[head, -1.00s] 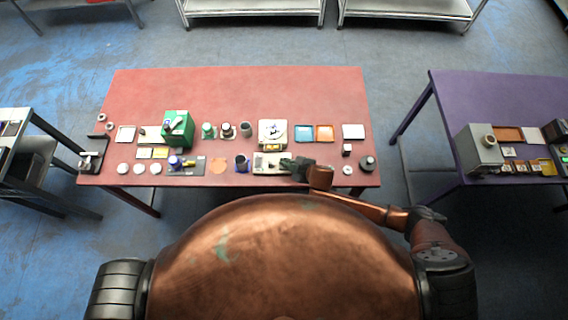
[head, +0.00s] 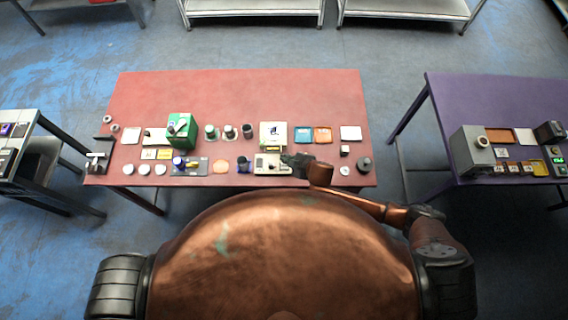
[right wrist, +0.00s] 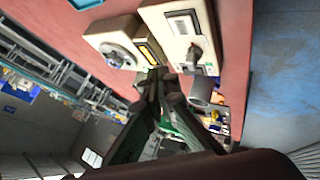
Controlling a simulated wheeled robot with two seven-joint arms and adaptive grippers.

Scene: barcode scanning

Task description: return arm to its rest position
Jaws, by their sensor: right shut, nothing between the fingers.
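My right arm (head: 355,202) comes in from the lower right in the head view and reaches over the front edge of the red table (head: 240,95). Its gripper (head: 291,159) is at the right end of a beige device (head: 266,168) near that edge. In the right wrist view the gripper (right wrist: 160,78) shows dark fingers that are shut and empty. The beige device (right wrist: 180,25) appears just beyond the fingertips. I cannot tell whether the fingers touch it. My left gripper is in neither view.
A green box (head: 181,127), dark cylinders, a white machine (head: 273,135), blue and orange trays (head: 304,134) and white discs stand on the table's front half. A dark round weight (head: 364,164) is near the right edge. The table's back half is clear. A purple table (head: 480,105) stands right.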

